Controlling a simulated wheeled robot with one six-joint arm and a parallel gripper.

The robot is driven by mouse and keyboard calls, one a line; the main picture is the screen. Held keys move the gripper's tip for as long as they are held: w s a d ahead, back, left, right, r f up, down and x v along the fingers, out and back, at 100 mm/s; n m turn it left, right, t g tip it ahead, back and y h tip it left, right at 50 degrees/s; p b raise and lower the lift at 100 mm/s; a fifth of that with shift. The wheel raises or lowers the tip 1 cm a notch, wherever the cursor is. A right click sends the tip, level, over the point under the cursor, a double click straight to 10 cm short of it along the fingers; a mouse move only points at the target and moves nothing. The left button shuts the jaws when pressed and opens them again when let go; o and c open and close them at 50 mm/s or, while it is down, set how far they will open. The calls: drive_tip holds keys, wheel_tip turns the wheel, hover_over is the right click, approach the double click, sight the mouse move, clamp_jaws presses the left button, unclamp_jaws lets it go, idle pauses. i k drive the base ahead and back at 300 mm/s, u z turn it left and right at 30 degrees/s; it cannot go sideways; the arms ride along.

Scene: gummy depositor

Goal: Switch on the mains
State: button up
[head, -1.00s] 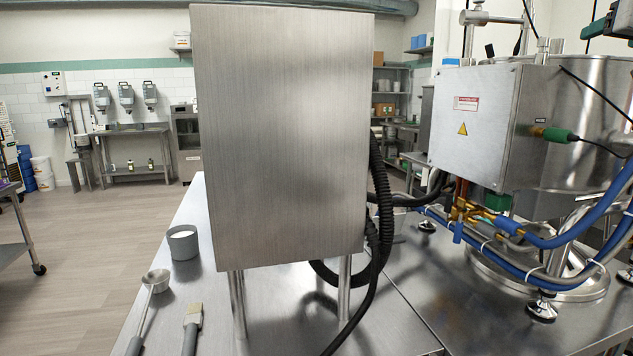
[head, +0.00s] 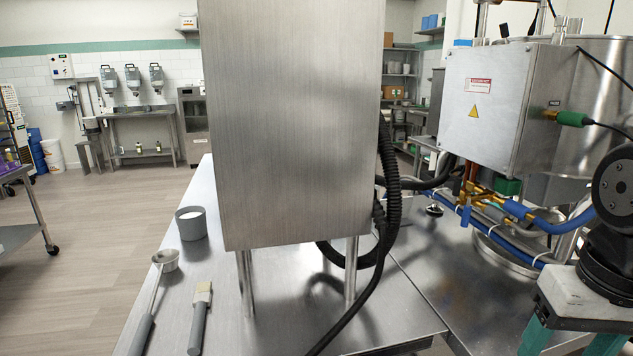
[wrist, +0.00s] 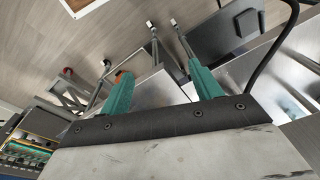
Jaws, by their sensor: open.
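No mains switch can be made out in either view. A brushed-steel cabinet (head: 295,130) on thin legs stands on the steel bench in the head view, showing me a plain face. A smaller steel box (head: 485,110) with a red-and-white label and a yellow warning triangle is at the right. My gripper (head: 572,340) is at the lower right of the head view, in front of the hoses, its fingertips cut off by the frame. In the wrist view my gripper (wrist: 159,69) has its teal fingers apart, with nothing seen between them.
A grey cup (head: 191,224), a ladle (head: 165,262) and a brush (head: 200,318) lie on the bench's left side. Black corrugated hose (head: 389,160) hangs beside the cabinet. Blue hoses (head: 560,222) run before a steel vessel (head: 597,85). Open floor (head: 110,230) is at left.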

sight(504, 30)
drive_tip(key=u, duration=3.05)
drive_tip(key=k, duration=1.6)
drive_tip(key=z, duration=2.6)
